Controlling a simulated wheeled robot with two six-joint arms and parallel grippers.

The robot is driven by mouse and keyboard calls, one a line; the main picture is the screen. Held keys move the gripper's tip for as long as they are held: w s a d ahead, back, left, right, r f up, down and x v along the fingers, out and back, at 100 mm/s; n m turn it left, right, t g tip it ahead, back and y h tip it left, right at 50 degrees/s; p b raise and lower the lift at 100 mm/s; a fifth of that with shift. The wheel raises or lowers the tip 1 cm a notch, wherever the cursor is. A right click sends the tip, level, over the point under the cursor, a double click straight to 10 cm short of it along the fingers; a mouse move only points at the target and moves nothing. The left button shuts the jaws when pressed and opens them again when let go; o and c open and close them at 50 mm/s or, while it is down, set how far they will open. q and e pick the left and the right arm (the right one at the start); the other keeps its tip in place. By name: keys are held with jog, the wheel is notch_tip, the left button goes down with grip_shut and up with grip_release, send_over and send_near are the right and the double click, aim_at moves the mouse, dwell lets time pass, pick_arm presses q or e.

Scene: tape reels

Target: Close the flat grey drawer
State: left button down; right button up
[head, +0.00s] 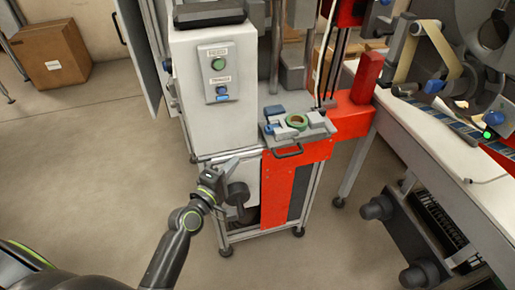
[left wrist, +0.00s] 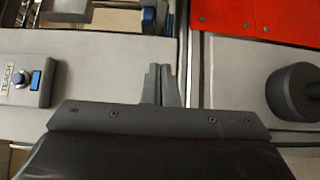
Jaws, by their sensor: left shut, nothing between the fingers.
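The flat grey drawer (head: 312,136) sticks out at the top of the red-fronted machine stand in the head view, with a dark bar handle (head: 287,152) at its front. My left gripper (head: 232,166) is shut and empty, to the left of the handle and lower in the picture, in front of the white cabinet, apart from the drawer. In the left wrist view its fingers (left wrist: 163,86) are together with nothing between them. My right gripper is not in view.
A white cabinet (head: 190,120) with a button panel (head: 218,72) stands left of the drawer. A dark round weight (head: 238,192) is just right of my left gripper. A white bench (head: 405,120) with reels stands at the right. The floor at lower left is mostly clear.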

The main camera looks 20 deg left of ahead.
aim_at(265, 139)
pick_arm(q)
jog(key=w, duration=0.3)
jog(key=w+d, duration=0.1)
jog(key=w, duration=0.3)
jog(key=shift+d, duration=0.2)
jog(key=shift+w+d+p, duration=0.2)
jog(key=shift+w+d, duration=0.1)
jog(key=shift+d, duration=0.25)
jog(key=shift+w+d+p, duration=0.15)
jog(key=shift+w+d, duration=0.1)
jog(key=shift+d, duration=0.3)
jog(key=shift+w+d, duration=0.2)
jog(key=shift+d, duration=0.25)
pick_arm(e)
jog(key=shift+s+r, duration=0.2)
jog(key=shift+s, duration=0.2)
pick_arm(q)
jog(key=shift+w, duration=0.1)
